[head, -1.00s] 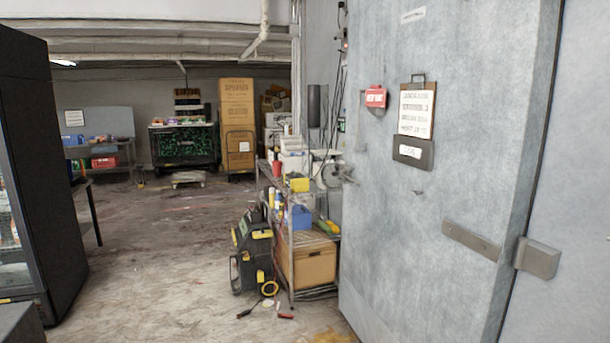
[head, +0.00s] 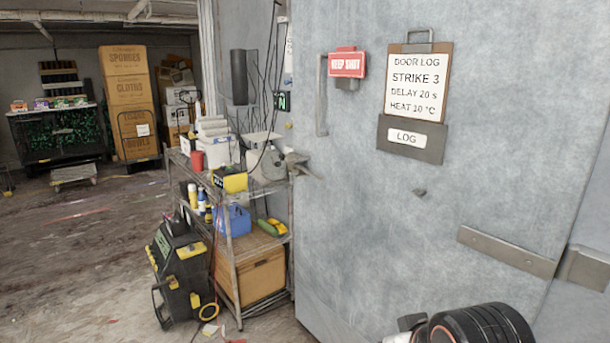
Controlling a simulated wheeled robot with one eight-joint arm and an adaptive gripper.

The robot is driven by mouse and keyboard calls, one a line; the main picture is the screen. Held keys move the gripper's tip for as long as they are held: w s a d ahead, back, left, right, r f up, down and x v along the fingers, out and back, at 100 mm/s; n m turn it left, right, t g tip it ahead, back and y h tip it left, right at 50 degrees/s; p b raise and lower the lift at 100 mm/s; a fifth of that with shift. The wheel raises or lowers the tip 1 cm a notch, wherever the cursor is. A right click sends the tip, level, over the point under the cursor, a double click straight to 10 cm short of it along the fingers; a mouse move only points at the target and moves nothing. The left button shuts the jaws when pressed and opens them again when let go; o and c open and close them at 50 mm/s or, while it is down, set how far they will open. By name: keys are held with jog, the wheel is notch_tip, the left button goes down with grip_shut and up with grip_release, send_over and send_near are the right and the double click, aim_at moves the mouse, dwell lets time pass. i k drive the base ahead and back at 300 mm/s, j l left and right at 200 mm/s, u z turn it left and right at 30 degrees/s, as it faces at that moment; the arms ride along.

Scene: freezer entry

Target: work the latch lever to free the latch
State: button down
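The large grey freezer door (head: 380,250) fills the right half of the head view. A metal lever (head: 303,168) sticks out at the door's left edge, at about the height of the shelf's top; it looks like the latch lever. Its mount is partly lost against the clutter behind it, and I cannot tell the latch's state. A vertical pull handle (head: 321,95) is higher on the door. A dark rounded part of my arm shows at the bottom right, in front of the door and well below the lever. My gripper's fingers are not in view.
A red "KEEP SHUT" sign (head: 346,64) and a door log board (head: 415,88) are on the door. A metal strap hinge (head: 507,252) is at right. A loaded wire shelf (head: 232,262) and a black-yellow machine (head: 178,272) stand left of the door. Floor is open farther left.

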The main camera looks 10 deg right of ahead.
aim_at(294, 165)
jog(key=i+j+z, duration=0.75)
jog(key=i, duration=0.15)
jog(key=l, duration=0.1)
